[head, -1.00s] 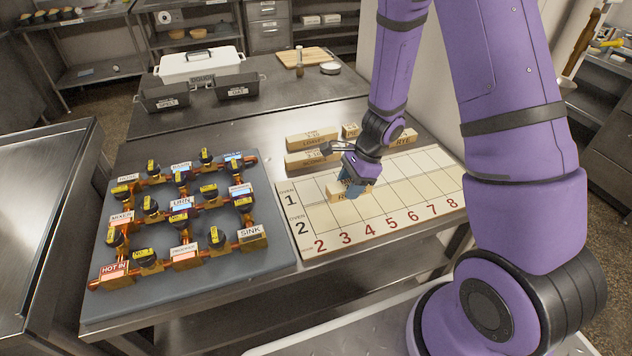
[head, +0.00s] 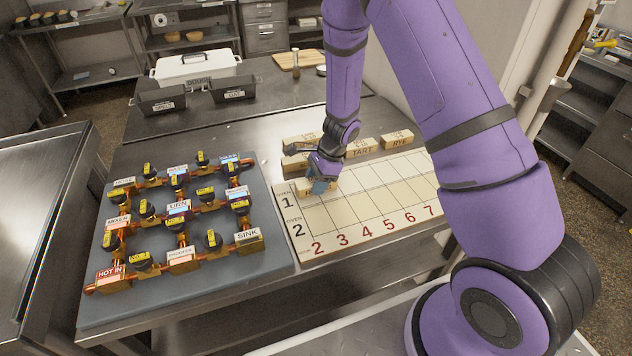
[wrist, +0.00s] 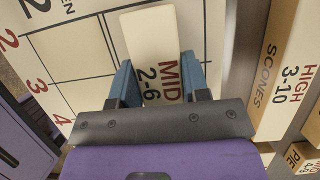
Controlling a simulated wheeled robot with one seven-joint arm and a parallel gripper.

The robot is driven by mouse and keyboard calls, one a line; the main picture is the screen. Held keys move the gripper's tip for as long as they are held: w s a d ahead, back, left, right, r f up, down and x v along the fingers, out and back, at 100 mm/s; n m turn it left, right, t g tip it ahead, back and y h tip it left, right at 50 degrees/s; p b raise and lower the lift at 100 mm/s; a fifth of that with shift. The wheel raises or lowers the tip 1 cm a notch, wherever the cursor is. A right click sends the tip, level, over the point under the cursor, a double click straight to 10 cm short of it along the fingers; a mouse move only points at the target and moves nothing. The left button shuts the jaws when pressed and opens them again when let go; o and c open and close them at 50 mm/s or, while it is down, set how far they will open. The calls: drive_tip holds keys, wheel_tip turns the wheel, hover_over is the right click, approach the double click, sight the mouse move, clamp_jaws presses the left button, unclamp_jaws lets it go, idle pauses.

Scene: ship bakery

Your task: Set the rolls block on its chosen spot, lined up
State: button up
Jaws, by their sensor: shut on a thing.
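The rolls block, a cream block, shows its MID 2-6 label in the wrist view (wrist: 150,38). My gripper (wrist: 157,78) is shut on it, with a blue finger on each long side. In the head view my gripper (head: 321,184) is at the left end of the oven board (head: 392,187), by row 1 near column 2, and mostly hides the block (head: 304,187). In the wrist view the block looks roughly parallel to the grid lines of the board (wrist: 80,68), slightly tilted. I cannot tell whether it touches the board.
A scones block (wrist: 284,70) lies beside the board, with a pie block (wrist: 305,158) near it. Tart (head: 362,148) and rye (head: 397,139) blocks stand behind the board. The pipe-and-valve panel (head: 200,275) is close on the left. The board's right part is bare.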

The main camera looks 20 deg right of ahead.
drive_tip(key=shift+f, duration=0.1)
drive_tip(key=o, duration=1)
drive_tip(key=shift+c, duration=0.2)
drive_tip(key=s+d+r+n, duration=0.2)
drive_tip(key=r, duration=0.9)
drive_tip(key=s+d+r+n, duration=0.2)
drive_tip(key=r, duration=1)
drive_tip(key=s+d+r+n+t+h, duration=0.1)
drive_tip(key=s+r+n+t+h, duration=0.1)
drive_tip(key=s+r+n, duration=0.5)
drive_tip(key=s+d+r+n+t+h, duration=0.2)
drive_tip(key=s+r+n, duration=0.5)
drive_tip(key=s, duration=1.1)
wheel_tip(320, 180, up, 4)
drive_tip(key=shift+s+r+t, duration=0.1)
drive_tip(key=shift+s+t, duration=0.1)
drive_tip(key=shift+t, duration=0.4)
